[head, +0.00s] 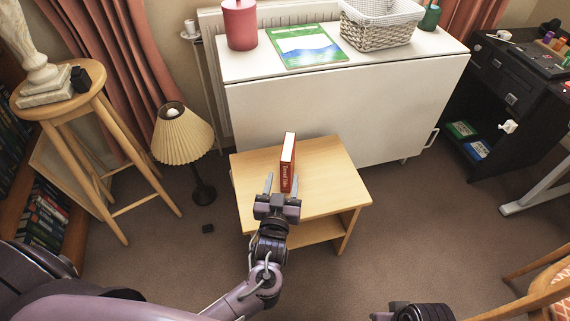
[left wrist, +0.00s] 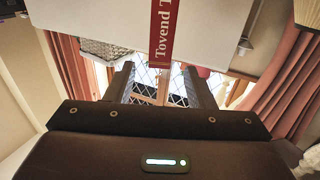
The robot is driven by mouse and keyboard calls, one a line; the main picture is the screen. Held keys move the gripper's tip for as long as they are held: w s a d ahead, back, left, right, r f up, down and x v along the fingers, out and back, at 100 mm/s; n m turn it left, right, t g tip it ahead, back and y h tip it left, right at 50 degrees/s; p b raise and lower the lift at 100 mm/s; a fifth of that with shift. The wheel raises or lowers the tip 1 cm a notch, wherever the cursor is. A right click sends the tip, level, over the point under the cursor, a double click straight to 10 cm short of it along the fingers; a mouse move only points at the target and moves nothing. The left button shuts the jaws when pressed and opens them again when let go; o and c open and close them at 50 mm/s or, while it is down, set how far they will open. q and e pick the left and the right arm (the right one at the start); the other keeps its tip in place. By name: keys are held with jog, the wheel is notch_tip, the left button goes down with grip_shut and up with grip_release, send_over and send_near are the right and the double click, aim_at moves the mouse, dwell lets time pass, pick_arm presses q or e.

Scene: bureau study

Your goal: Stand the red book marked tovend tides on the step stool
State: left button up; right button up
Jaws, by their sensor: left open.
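The red book (head: 286,168) stands upright on the light wooden step stool (head: 330,185), with its titled spine facing me. The spine, reading "Tovend T…", also shows at the top of the left wrist view (left wrist: 162,35). My left gripper (head: 282,184) is open over the front part of the stool, its fingers pointing at the book. In the left wrist view the spine lies between the lines of the two spread fingers (left wrist: 160,82), past their tips. I cannot tell whether a finger touches the book. Part of my right gripper (head: 415,312) shows at the bottom edge.
A white cabinet (head: 330,115) stands right behind the stool, bearing a red canister (head: 240,24), a green book (head: 305,46) and a basket (head: 380,25). A pleated lamp (head: 183,135) and a tall wooden stool (head: 65,105) stand left.

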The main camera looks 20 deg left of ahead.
pick_arm(q)
jog(key=s+d+f+m+g+h, duration=0.3)
jog(key=s+f+g+h, duration=0.2)
jog(key=s+f+g, duration=0.45)
jog(key=s+a+r+m+g, duration=0.1)
jog(key=s+g, duration=0.5)
jog(key=s, duration=0.7)
jog(key=shift+s+a+r+m+g, duration=0.3)
jog(key=shift+a+r+m+g, duration=0.1)
jog(key=shift+r+m, duration=0.55)
pick_arm(e)
jog(key=shift+d+r, duration=0.2)
jog(key=shift+d, duration=0.1)
pick_arm(q)
jog(key=shift+f+y+p, duration=0.1)
jog(key=shift+y+p, duration=0.2)
